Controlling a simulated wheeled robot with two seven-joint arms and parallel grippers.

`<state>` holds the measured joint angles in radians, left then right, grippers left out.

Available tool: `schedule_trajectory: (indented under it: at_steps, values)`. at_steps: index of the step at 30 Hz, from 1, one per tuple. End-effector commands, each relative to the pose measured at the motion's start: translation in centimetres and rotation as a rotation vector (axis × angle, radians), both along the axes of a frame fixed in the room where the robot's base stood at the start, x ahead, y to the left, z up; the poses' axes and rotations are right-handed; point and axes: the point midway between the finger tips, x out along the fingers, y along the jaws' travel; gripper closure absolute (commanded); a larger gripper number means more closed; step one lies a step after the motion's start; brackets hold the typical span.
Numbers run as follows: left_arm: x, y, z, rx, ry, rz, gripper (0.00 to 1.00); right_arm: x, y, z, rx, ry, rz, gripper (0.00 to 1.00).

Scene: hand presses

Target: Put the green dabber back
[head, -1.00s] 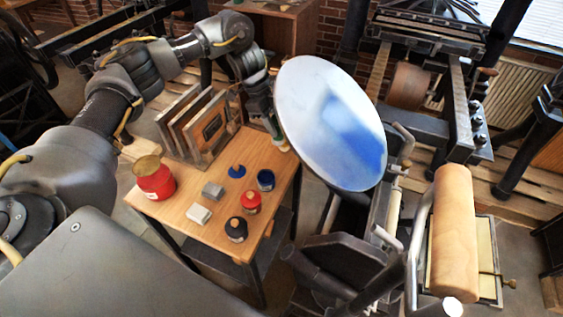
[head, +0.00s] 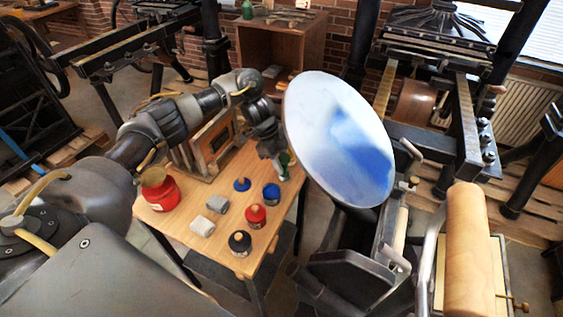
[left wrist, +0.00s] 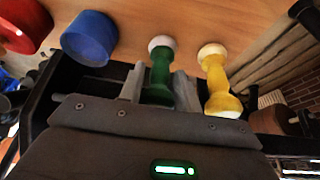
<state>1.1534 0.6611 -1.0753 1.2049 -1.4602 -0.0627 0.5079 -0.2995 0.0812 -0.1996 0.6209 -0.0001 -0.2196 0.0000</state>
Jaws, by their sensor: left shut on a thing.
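My left gripper (head: 281,163) is over the far right part of the small wooden table, shut on the green dabber. The dabber (head: 285,158) shows only partly beside the fingers in the head view. In the left wrist view the green dabber (left wrist: 160,75) stands between the two fingers (left wrist: 160,88), its pale end pointing away from the gripper toward the wood. A yellow dabber (left wrist: 214,84) is close beside it on the right, apart from the fingers. I cannot tell whether the green dabber touches the table. My right gripper is out of view.
The table (head: 180,222) holds a red can (head: 159,190), blue (head: 271,193), red (head: 255,217) and black (head: 240,244) ink pots, a blue disc (head: 242,184), and two grey blocks (head: 217,203). Framed panels (head: 208,145) stand behind. The press's large round disc (head: 340,140) is close right of the gripper.

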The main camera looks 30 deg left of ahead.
Motion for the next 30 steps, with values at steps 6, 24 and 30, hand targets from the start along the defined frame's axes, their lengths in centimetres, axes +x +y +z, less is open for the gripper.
schedule_trajectory:
  at_steps: [6,24,30]
  values:
    - [0.0,0.0,0.0,0.001,0.000,-0.001,0.87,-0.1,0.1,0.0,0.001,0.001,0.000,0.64]
    - [0.0,0.2,0.7,0.001,-0.003,-0.001,0.45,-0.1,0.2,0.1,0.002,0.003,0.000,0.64]
    - [0.0,1.6,4.0,0.002,-0.006,-0.002,0.45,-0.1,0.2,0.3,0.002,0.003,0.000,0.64]
